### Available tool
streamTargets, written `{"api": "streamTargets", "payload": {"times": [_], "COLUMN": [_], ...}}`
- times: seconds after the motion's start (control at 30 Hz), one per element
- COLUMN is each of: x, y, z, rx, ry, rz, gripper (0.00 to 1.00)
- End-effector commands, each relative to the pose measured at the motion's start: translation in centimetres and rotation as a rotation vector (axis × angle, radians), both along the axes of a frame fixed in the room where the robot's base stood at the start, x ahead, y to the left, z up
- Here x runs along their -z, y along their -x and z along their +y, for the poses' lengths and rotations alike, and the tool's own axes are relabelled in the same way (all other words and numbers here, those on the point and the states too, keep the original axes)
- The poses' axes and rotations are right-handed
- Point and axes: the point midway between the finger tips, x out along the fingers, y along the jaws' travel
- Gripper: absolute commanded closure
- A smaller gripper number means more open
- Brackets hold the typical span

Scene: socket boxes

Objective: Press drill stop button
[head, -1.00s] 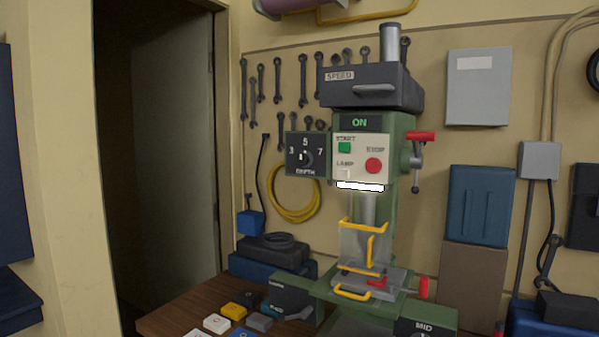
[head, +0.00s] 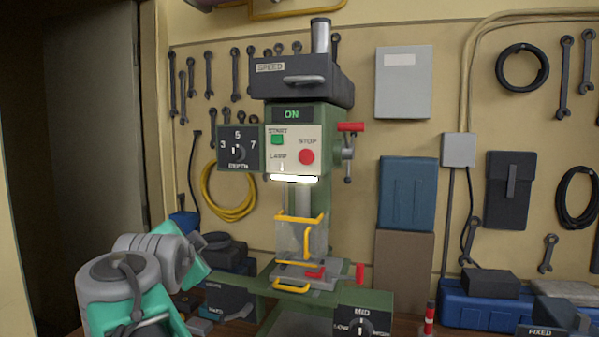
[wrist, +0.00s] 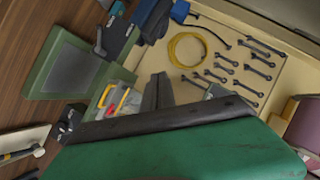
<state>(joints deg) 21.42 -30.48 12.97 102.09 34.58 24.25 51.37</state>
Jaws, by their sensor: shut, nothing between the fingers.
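The green drill press (head: 330,200) stands on the bench in the head view, with its sign reading ON. The round red stop button (head: 306,157) is on the cream front panel (head: 275,168), right of the green start button (head: 277,140). My gripper (wrist: 158,88) shows in the wrist view as dark fingers shut together with nothing held. In the head view my arm is at the lower left, apart from the drill and well below the stop button. The fingertips are not clear there. I cannot make out the stop button in the wrist view.
The black depth dial box (head: 238,150) sits left of the panel. A red-handled lever (head: 350,127) sticks out right of it. Yellow guard bars (head: 300,218) are below the lit lamp. A blue toolbox (head: 500,303) lies at the right. Space in front of the panel looks clear.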

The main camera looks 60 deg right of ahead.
Motion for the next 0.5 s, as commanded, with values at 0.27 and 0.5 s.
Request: {"api": "streamTargets", "payload": {"times": [0.27,0.5], "x": [-14.0,-15.0], "y": [13.3,14.5], "z": [-9.6,-10.0], "rx": [0.520,0.551], "ry": [0.083,0.091], "rz": [-0.654,-0.709], "gripper": [1.00,1.00]}}
